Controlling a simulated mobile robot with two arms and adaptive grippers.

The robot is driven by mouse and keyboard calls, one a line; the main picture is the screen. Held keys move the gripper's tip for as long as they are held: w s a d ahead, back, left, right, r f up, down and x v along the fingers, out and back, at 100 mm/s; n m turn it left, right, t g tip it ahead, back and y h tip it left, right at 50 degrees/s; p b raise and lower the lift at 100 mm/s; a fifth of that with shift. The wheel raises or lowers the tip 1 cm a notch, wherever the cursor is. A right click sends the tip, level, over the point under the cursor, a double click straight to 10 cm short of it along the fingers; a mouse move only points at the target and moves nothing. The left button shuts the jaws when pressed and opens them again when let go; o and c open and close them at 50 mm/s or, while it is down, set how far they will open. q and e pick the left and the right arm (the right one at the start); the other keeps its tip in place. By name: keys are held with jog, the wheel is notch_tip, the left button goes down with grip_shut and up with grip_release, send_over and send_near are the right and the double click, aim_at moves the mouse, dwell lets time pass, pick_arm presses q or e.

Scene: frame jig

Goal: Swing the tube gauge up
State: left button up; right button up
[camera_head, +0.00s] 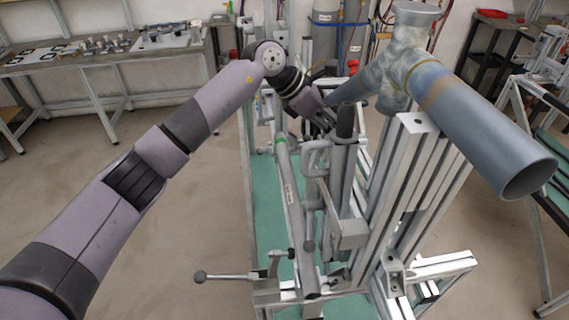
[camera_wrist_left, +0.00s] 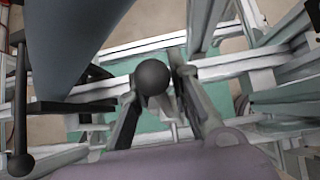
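A thin grey tube (camera_head: 292,195) with a green band and a label runs lengthwise through the jig. A large grey hollow tube (camera_head: 485,120) with branched joints stands high at the right. Neither is marked as the tube gauge, so I cannot tell which it is. My left gripper (camera_head: 328,122) is low over the far middle of the jig. In the left wrist view, its fingers (camera_wrist_left: 156,92) flank a dark ball knob (camera_wrist_left: 152,76). Whether they press on it is not clear. My right gripper does not show.
A clamp with a ball-ended handle (camera_head: 225,277) sticks out left at the jig's near end. Aluminium posts (camera_head: 405,190) stand at its right. A workbench (camera_head: 100,58) with parts is at the back left. The floor left of the jig is clear.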

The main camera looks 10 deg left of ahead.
pick_arm(q)
jog(key=shift+o, duration=1.4)
jog(key=shift+r, duration=0.1)
jog(key=shift+a+r, duration=0.1)
jog(key=p+v, duration=0.1)
jog(key=v, duration=0.6)
